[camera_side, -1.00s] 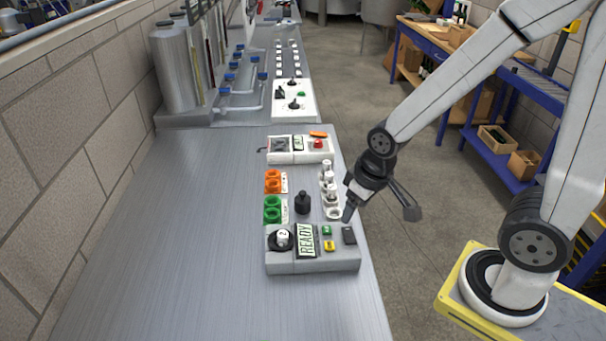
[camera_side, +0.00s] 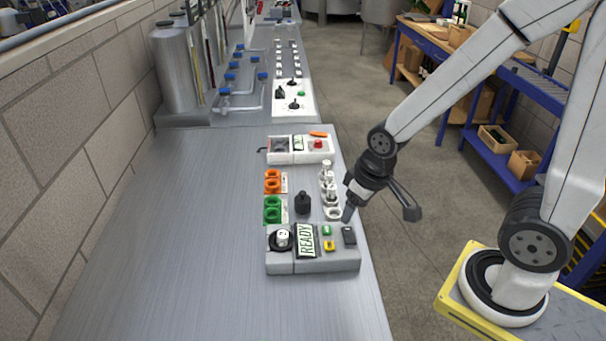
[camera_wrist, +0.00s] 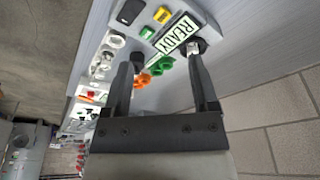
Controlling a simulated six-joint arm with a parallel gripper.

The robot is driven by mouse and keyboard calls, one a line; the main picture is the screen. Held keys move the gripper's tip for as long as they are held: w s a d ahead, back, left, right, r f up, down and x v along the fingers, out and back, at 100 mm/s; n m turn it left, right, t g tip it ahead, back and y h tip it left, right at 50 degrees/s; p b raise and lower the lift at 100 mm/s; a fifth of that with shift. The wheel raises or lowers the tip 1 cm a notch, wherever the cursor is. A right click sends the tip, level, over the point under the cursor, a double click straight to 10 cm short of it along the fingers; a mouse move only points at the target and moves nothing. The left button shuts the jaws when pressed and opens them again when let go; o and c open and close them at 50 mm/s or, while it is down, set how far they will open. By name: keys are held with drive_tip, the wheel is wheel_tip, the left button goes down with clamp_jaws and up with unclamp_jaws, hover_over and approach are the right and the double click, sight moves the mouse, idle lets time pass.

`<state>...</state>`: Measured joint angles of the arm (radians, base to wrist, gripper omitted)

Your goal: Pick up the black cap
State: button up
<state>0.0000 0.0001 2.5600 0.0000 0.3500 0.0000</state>
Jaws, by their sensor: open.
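The black cap (camera_side: 303,203), a dark piece with a narrower top, stands upright on the steel bench in the side view. It is between the green cups (camera_side: 272,209) and the white holders (camera_side: 332,200). My gripper (camera_side: 348,214) is to its right, above the bench's right edge near the control box, and apart from it. In the wrist view my gripper (camera_wrist: 161,61) has its two fingers spread with nothing held between them.
The control box (camera_side: 312,262) with a READY display, a black knob and coloured buttons stands in front. Orange cups (camera_side: 272,181) are behind the green ones. A white device (camera_side: 300,150) with a red button stands farther back. The bench's left side is clear.

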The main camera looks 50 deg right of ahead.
drive_tip(key=o, duration=0.3)
drive_tip(key=shift+w, duration=0.1)
drive_tip(key=n+g, duration=0.3)
drive_tip(key=n, duration=1.6)
hover_over(303, 192)
wheel_tip(303, 192, down, 9)
drive_tip(key=shift+a+f, duration=0.1)
drive_tip(key=shift+f, duration=0.05)
drive_tip(key=shift+w+d+f+n, duration=0.15)
drive_tip(key=shift+d+f+n, duration=0.05)
drive_tip(key=shift+f+n, duration=0.2)
drive_tip(key=shift+a+f, duration=0.15)
drive_tip(key=shift+f, duration=3.7)
